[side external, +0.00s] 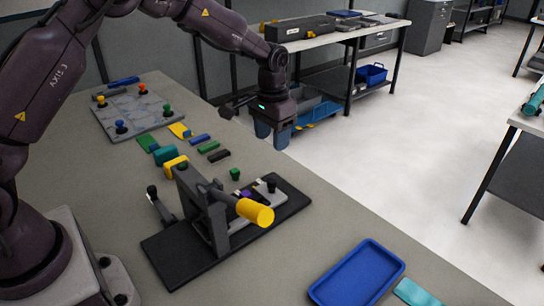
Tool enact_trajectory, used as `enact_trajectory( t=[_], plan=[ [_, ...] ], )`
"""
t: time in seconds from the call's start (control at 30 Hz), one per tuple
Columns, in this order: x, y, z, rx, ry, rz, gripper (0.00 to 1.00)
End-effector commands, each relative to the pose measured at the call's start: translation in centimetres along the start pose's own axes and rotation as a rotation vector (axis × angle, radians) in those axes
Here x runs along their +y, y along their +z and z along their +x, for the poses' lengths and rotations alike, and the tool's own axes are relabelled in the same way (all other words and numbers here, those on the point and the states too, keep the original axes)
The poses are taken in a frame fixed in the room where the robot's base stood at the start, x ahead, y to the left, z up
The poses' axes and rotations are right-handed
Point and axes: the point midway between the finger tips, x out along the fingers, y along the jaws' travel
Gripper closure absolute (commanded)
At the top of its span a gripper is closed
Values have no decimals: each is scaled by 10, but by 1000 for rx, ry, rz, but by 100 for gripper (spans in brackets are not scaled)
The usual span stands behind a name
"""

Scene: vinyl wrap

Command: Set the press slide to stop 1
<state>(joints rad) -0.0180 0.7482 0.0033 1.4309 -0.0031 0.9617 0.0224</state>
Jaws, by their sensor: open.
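The press (205,210) stands on a black base plate (165,250) in the middle front of the bench. Its lever ends in a thick yellow handle (255,212) that points to the right. Behind the handle, a light grey part that looks like the slide (260,189) shows with a dark knob (271,185) and a purple piece (243,197). The handle and frame partly hide it, and its stop marks cannot be read. My gripper (273,137) is open and empty, with fingers down, above and beyond the press, apart from it.
A green knob (235,174) stands just behind the press. Several coloured blocks and strips lie farther back, with a grey board with coloured knobs (137,109) at the far left. A blue tray (355,277) and teal piece (414,292) lie front right. Bench between press and tray is clear.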

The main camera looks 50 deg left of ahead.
Motion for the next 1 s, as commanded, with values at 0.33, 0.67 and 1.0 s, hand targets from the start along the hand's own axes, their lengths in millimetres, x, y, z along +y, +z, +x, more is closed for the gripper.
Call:
enact_trajectory(
  t=[0.33,0.67,1.0],
  plan=[
    [0,1,66,-6,0,0,47],
    [0,1,116,-2,0,0,47],
    [0,0,124,0,0,0,47]
  ],
)
